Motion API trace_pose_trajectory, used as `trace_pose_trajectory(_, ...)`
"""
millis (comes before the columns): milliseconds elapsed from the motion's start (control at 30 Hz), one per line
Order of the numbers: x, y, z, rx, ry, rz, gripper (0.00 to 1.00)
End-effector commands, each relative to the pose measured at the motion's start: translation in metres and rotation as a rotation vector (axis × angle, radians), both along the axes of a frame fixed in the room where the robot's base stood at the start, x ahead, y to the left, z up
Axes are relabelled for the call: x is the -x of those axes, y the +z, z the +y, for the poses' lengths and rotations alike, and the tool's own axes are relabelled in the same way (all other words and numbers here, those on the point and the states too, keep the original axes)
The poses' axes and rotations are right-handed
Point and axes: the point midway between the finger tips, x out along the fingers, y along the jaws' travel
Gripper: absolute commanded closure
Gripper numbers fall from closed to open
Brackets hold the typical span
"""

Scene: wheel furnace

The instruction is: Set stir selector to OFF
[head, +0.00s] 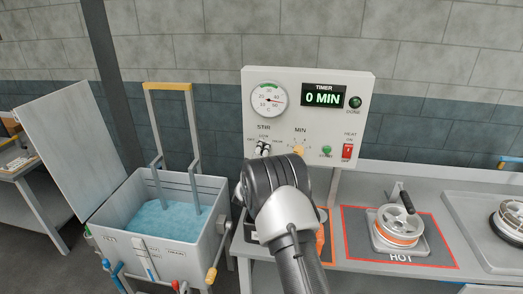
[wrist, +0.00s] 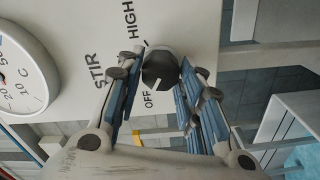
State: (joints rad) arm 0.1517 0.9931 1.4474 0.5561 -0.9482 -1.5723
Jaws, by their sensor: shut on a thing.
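The stir selector is a dark round knob (wrist: 160,68) on the white control panel (head: 312,85), between the labels HIGH and OFF in the wrist view. A pale mark on the knob seems to point towards OFF. My gripper (wrist: 157,76) has its two blue-padded fingers on either side of the knob and is shut on it. In the head view my gripper (head: 262,148) reaches the panel just below the STIR label, and my wrist covers the space under it. The knob itself is mostly hidden there by the fingers.
Right of the selector are the yellow MIN dial (head: 298,150), a green button (head: 326,150) and the red heat switch (head: 347,151). The timer display (head: 323,97) reads 0 MIN. A water tank (head: 164,240) stands left; a wheel (head: 398,225) sits on the HOT plate right.

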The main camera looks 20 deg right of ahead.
Motion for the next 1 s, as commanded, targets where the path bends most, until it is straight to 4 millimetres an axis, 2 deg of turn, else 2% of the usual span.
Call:
trace_pose_trajectory(300, -0.0013, 0.0032, 0.0010, 0.091, 0.002, 0.053, 0.90)
trace_pose_trajectory(800, -0.0013, 0.0028, 0.0011, 0.105, 0.003, 0.063, 0.90)
trace_pose_trajectory(833, -0.0013, 0.0028, 0.0011, 0.105, 0.003, 0.063, 0.64)
trace_pose_trajectory(1000, -0.0010, 0.0020, 0.0011, 0.103, 0.002, 0.064, 0.53)
